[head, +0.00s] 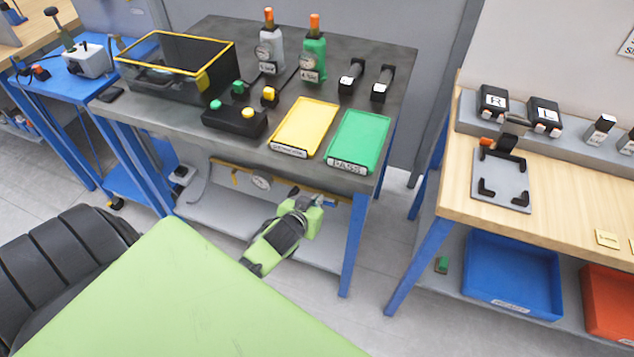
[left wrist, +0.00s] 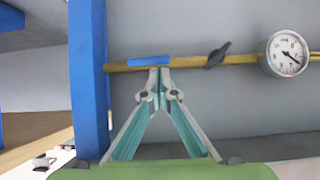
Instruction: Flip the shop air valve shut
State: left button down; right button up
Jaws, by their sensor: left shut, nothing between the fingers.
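A brass-coloured air pipe (head: 228,165) runs under the grey workbench; it also crosses the left wrist view (left wrist: 188,61). A blue sleeve or lever (left wrist: 148,61) lies along the pipe near the blue bench leg. A small black handle (left wrist: 218,54) sits tilted on the pipe between the blue piece and a round white gauge (left wrist: 287,53). I cannot tell which is the shop air valve's lever. My left gripper (left wrist: 160,72) is shut and empty, its fingertips at or just in front of the blue piece; contact is unclear. My right gripper is out of view.
The workbench (head: 180,117) stands above the pipe, with a blue leg (head: 352,243) close to my left gripper. A lower shelf (head: 215,222) lies below. On top are yellow (head: 305,125) and green (head: 358,138) trays. A wooden table (head: 560,200) stands at right.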

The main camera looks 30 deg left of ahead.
pick_arm(q)
jog(key=shift+w+f, duration=0.1)
jog(key=shift+f, duration=0.15)
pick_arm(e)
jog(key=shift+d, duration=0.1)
pick_arm(q)
jog(key=shift+a+f+n+h, duration=0.2)
jog(key=shift+n+h, duration=0.1)
jog(key=shift+n, duration=0.1)
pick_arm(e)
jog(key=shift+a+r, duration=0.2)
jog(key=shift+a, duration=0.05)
pick_arm(q)
jog(key=shift+f+h+p, duration=0.25)
jog(key=shift+h+p, duration=0.05)
jog(key=shift+p, duration=0.05)
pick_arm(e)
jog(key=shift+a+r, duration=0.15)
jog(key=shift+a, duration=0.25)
